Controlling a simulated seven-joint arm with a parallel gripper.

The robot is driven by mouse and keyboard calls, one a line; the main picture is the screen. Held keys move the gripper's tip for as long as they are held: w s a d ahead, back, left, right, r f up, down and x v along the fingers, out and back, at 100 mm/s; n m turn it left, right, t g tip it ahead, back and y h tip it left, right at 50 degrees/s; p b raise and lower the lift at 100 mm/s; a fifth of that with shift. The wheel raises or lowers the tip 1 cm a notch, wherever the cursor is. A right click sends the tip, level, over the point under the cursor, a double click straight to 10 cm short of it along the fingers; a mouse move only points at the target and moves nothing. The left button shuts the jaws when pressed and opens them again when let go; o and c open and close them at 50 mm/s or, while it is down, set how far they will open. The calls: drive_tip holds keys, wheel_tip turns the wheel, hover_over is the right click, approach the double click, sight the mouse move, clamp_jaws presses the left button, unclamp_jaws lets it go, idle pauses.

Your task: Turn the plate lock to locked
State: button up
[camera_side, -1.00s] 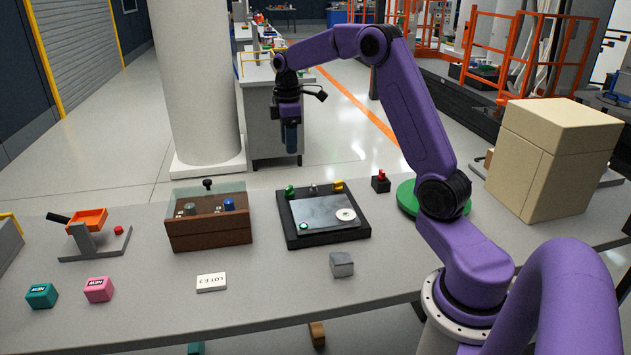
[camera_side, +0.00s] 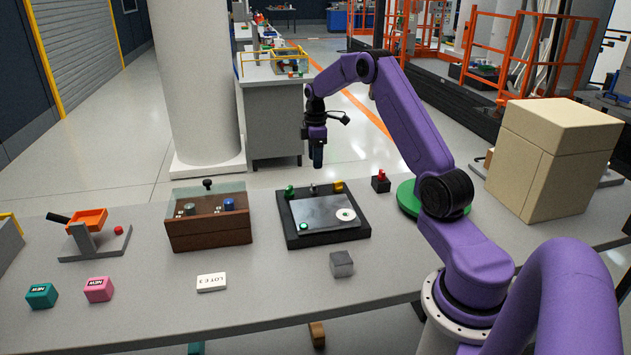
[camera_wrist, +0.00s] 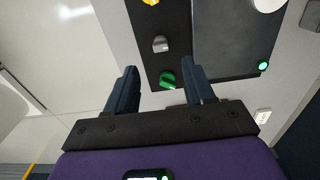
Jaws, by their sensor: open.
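The black panel (camera_side: 284,228) with a grey plate (camera_side: 318,212) lies on the table. Along its back edge are a green knob (camera_side: 290,191), a grey knob (camera_side: 313,189) and a yellow knob (camera_side: 338,187). No readable label shows which is the plate lock. In the wrist view the green knob (camera_wrist: 167,82) lies between my finger lines, with the grey knob (camera_wrist: 160,44) and part of the yellow one (camera_wrist: 151,2) beyond. My gripper (camera_side: 318,163) is open and empty, pointing down above and behind the panel, touching nothing. It also shows in the wrist view (camera_wrist: 160,72).
A brown box with a clear cover (camera_side: 208,230) stands left of the panel. A small red-topped switch (camera_side: 381,180) is at its right. The air around my gripper is clear.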

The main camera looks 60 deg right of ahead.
sight(314, 188)
wheel_tip(314, 188, down, 9)
drive_tip(key=shift+r, duration=0.1)
idle(0.4)
clamp_jaws()
